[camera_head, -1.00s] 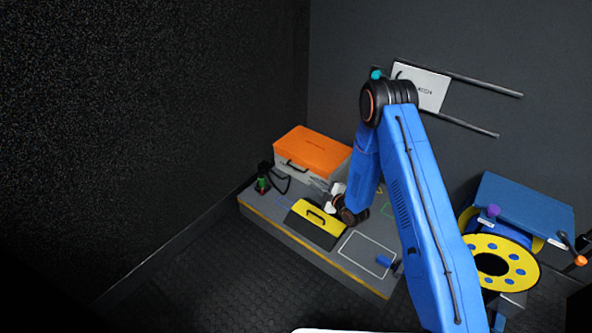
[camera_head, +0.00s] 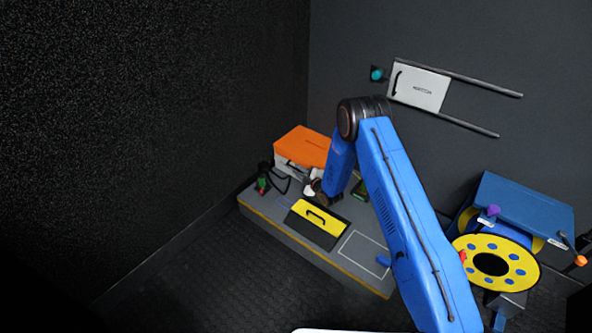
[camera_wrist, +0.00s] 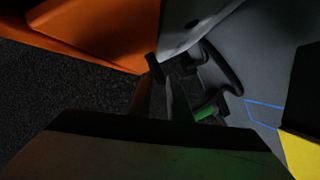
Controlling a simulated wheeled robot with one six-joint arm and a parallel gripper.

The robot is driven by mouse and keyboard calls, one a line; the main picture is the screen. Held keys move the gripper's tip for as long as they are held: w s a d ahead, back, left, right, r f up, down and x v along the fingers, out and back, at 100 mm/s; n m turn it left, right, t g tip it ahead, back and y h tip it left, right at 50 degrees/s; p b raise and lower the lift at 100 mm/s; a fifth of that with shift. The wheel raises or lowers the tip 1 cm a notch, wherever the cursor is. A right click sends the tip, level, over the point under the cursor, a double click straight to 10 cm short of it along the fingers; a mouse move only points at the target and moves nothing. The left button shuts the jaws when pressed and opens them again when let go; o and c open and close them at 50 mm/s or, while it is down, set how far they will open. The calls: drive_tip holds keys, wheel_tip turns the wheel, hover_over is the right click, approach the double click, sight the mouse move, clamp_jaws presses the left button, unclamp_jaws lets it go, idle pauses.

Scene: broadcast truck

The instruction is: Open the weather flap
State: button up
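No part is clearly marked as the weather flap. A yellow panel with a black handle (camera_head: 318,217) lies sloped and closed over a dark box on the low bench; its yellow corner also shows in the wrist view (camera_wrist: 302,152). My gripper (camera_head: 309,189) is behind and slightly left of that panel, beside the orange-lidded case (camera_head: 303,147), and not touching the panel. In the wrist view, the two dark fingers of my gripper (camera_wrist: 168,70) are close together near the case's pale side. Nothing is clearly held; the finger gap is too dark to judge.
A black device with a green part (camera_head: 262,180) stands at the bench's left end. A white panel on rails (camera_head: 419,88) and a teal knob (camera_head: 377,74) are on the back wall. A yellow cable reel (camera_head: 470,245) and blue case (camera_head: 522,212) are right. The floor in front is clear.

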drive_tip(key=shift+x, duration=1.1)
clamp_jaws()
